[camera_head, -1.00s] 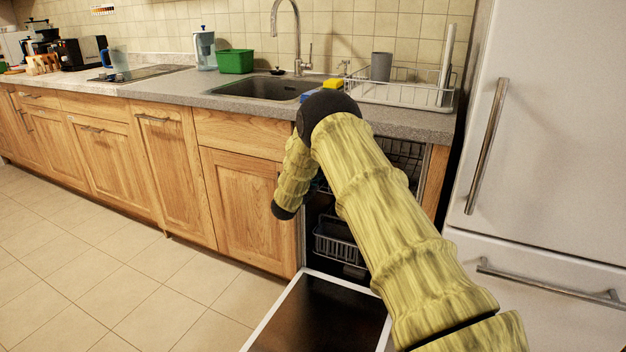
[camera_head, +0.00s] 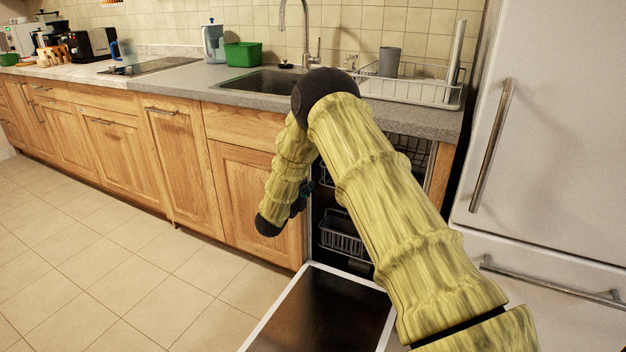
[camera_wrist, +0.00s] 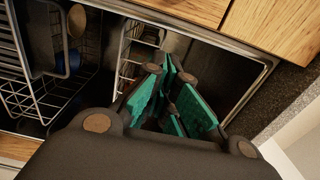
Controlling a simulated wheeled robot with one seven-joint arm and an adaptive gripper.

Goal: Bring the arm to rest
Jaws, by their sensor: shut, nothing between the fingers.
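My gripper (camera_wrist: 172,95) shows in the wrist view, with its green-padded fingers drawn together and nothing held between them. It points toward the open dishwasher (camera_wrist: 132,60), whose racks show beyond the fingers. In the head view my arm, in a yellow cover, reaches over the lowered dishwasher door (camera_head: 318,312) and bends down at the elbow. Its forearm hangs in front of the cabinet edge beside the dishwasher opening. The gripper is mostly hidden behind the forearm there.
The wooden cabinets (camera_head: 245,200) stand close on the left of the forearm. The fridge (camera_head: 550,130) is on the right. The counter carries a dish rack (camera_head: 415,90), a grey cup (camera_head: 389,62) and a green tub (camera_head: 243,54). The tiled floor (camera_head: 120,260) at left is clear.

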